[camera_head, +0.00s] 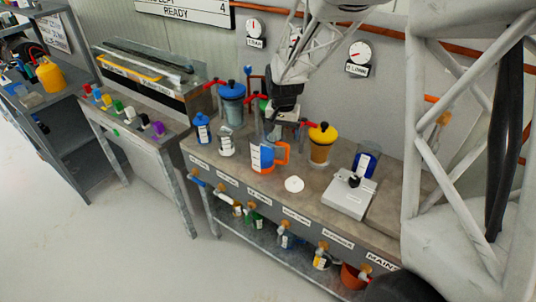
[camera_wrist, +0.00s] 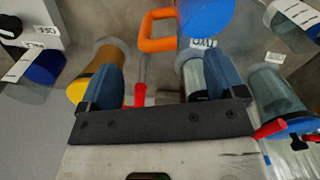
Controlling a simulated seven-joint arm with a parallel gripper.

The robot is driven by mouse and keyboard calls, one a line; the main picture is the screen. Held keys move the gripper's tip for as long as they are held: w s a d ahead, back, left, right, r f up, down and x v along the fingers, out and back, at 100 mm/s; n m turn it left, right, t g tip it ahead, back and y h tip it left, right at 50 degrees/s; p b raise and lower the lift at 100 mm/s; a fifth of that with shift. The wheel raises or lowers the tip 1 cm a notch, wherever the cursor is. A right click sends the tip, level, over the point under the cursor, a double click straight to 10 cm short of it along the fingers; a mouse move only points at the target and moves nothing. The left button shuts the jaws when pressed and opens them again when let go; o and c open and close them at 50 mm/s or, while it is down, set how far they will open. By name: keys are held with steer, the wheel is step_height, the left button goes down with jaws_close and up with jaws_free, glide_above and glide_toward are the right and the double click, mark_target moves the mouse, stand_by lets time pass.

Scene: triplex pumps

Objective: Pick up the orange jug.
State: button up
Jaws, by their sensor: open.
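The jug with an orange handle (camera_head: 283,152) stands upright on the grey bench, a white and blue panel on its front (camera_head: 262,157). My gripper (camera_head: 283,112) hangs above and behind it, apart from it, its fingers small and dark. In the wrist view, the orange handle (camera_wrist: 155,31) is at the top centre beside a round blue face (camera_wrist: 205,14). The two blue fingers (camera_wrist: 157,78) are spread wide with no jug between them; the handle lies beyond their tips. The rest of the jug is cut off by that view's top edge.
A yellow-topped cylinder (camera_head: 321,143) and a blue-topped cylinder (camera_head: 232,98) flank my gripper. Blue bottle (camera_head: 202,128), clear bottle (camera_head: 226,144), white disc (camera_head: 294,184) and pale box (camera_head: 349,194) stand nearby. Red valve levers (camera_wrist: 141,94) show between the fingers.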

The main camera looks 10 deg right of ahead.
mark_target(269, 154)
steer(key=shift+f, duration=1.2)
steer(key=shift+d+f, duration=0.1)
steer(key=shift+f, duration=2.5)
steer(key=c, duration=1.3)
